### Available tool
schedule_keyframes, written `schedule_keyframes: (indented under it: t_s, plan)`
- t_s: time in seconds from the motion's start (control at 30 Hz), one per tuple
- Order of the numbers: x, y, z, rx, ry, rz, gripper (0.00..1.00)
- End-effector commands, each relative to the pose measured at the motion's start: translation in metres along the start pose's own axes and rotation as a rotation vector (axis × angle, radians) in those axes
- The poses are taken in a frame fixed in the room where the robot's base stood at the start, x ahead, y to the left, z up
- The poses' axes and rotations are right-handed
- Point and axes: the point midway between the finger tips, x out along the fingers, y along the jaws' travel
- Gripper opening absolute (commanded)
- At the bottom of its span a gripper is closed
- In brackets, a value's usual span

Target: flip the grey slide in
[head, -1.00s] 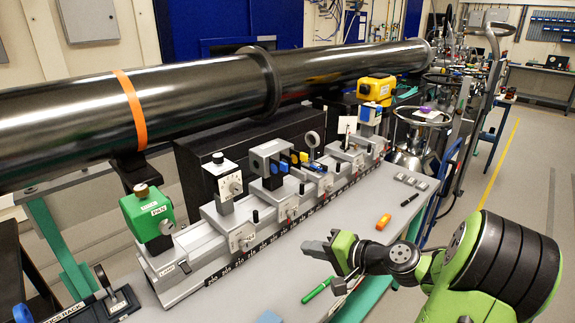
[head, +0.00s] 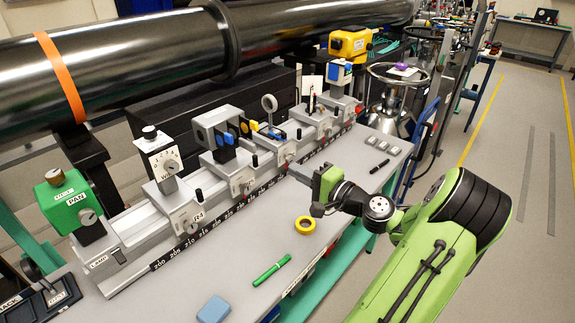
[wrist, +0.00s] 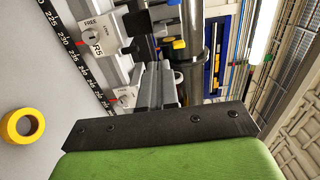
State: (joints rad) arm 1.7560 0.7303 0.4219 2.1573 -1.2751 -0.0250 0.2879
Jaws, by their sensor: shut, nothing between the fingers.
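A grey filter holder (head: 210,127) stands on a carriage of the optical rail. I cannot pick out a separate grey slide for certain. My gripper (head: 294,174) is shut and empty, beside the rail's front edge and to the right of the filter holder, pointing left. In the wrist view, my fingers (wrist: 156,84) reach up from the dark plate toward the rail carriages.
Yellow tape (head: 305,226), a green pen (head: 271,270) and a blue block (head: 213,309) lie on the table. A large dark pipe (head: 130,65) runs behind.

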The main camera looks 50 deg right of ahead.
Motion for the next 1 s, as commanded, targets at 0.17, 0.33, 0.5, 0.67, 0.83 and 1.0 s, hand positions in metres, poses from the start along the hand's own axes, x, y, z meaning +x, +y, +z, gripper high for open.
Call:
schedule_keyframes:
  t_s: [0.17, 0.33, 0.5, 0.67, 0.83, 1.0]
  plan:
    - [0.041, 0.000, 0.002, -0.003, -0.006, -0.001, 0.00]
    - [0.079, 0.000, 0.002, -0.002, -0.005, -0.001, 0.00]
    - [0.107, 0.000, 0.001, -0.001, -0.002, -0.001, 0.00]
    - [0.117, 0.000, 0.001, 0.000, -0.001, 0.000, 0.00]
    - [0.118, 0.000, 0.000, 0.000, -0.001, 0.000, 0.00]
    - [0.121, 0.000, 0.001, 0.000, -0.002, 0.000, 0.00]
